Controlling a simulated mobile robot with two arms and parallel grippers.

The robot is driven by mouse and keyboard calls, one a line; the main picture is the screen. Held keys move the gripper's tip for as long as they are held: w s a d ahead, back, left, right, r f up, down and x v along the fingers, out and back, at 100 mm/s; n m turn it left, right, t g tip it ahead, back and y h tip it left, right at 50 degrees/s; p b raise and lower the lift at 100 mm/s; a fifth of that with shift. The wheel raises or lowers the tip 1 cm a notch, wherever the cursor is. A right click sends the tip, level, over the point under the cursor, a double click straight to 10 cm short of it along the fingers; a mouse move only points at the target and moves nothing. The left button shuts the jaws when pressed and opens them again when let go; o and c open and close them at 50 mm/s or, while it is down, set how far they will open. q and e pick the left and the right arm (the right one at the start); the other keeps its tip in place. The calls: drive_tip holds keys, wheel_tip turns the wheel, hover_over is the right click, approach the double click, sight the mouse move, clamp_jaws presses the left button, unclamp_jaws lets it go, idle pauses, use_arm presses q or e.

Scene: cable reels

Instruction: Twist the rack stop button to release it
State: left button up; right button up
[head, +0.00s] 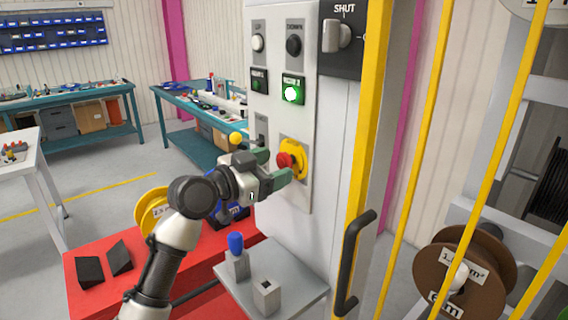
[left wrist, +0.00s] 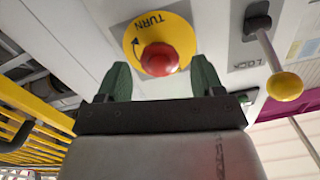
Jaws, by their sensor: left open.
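The rack stop button is a red mushroom knob (head: 284,160) on a yellow round plate (head: 298,150), on the front of the light grey control panel. In the left wrist view the red knob (left wrist: 159,59) sits on the yellow plate (left wrist: 170,28), which bears the word TURN and an arrow. My left gripper (head: 277,165) is open just in front of the button. In the left wrist view its green fingers (left wrist: 163,80) stand left and right of the knob, with gaps to it. My right gripper is not in view.
A lever with a yellow ball (left wrist: 284,87) marked LOCK is beside the button. A lit green button (head: 292,94) is above it. A small grey shelf (head: 290,285) with a blue-topped key block (head: 236,245) is below. A yellow post (head: 368,120) and black handle (head: 350,265) stand right.

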use_arm(q)
drive_tip(key=v, duration=0.5)
drive_tip(key=shift+s+a, duration=0.25)
idle(0.3)
